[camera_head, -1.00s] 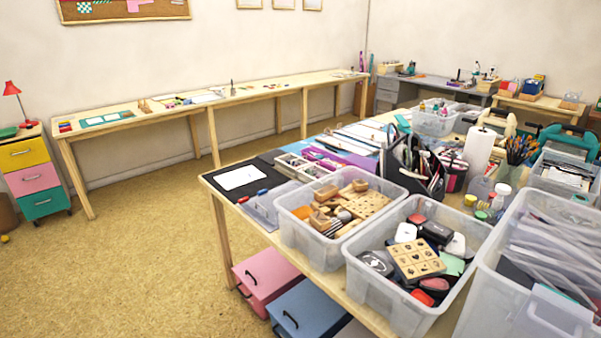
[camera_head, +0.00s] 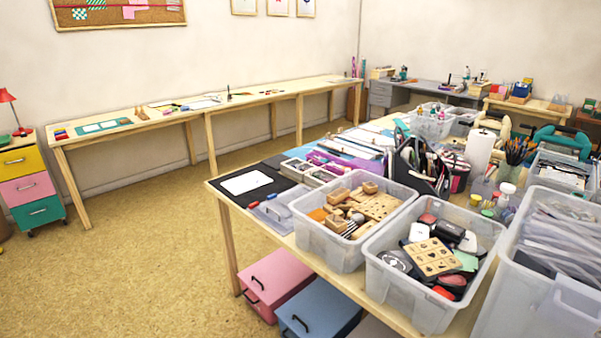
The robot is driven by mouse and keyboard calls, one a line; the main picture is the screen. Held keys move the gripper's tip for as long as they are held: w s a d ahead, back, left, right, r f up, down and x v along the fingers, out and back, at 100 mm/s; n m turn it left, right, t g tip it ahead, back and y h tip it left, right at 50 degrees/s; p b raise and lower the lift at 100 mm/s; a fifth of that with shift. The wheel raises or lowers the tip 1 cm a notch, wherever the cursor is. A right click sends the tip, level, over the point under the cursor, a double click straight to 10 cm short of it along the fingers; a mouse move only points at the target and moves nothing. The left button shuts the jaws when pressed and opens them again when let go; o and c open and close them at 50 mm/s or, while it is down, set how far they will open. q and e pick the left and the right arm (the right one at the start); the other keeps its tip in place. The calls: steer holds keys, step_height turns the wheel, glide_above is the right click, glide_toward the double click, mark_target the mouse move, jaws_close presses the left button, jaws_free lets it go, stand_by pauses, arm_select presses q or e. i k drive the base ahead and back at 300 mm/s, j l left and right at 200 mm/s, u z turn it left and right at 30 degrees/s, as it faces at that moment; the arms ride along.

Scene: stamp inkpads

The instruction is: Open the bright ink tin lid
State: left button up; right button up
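Neither of my grippers is in the head view. I cannot pick out a bright ink tin for certain. A clear plastic bin (camera_head: 407,304) near the front of the crowded table holds several ink pads and stamps. Small jars with yellow lids (camera_head: 475,198) and green lids (camera_head: 487,213) stand behind that bin. Whether any of these is the tin is not clear.
A bin of wooden stamps (camera_head: 318,240) and a large bin of clear sleeves (camera_head: 530,310) flank the ink pad bin. Pink (camera_head: 276,276) and blue (camera_head: 322,306) boxes sit under the table. A long table (camera_head: 190,113) runs along the wall. Open floor (camera_head: 140,250) lies at left.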

mark_target(284, 165)
steer(key=i, duration=1)
steer(key=i+j+z, duration=0.1)
steer(key=j, duration=0.3)
steer(key=i+j+z, duration=0.1)
steer(key=j, duration=0.25)
steer(key=i+j+z, duration=0.1)
steer(key=j, duration=0.3)
steer(key=i+j+z, duration=0.1)
steer(key=j, duration=0.35)
steer(key=i, duration=0.1)
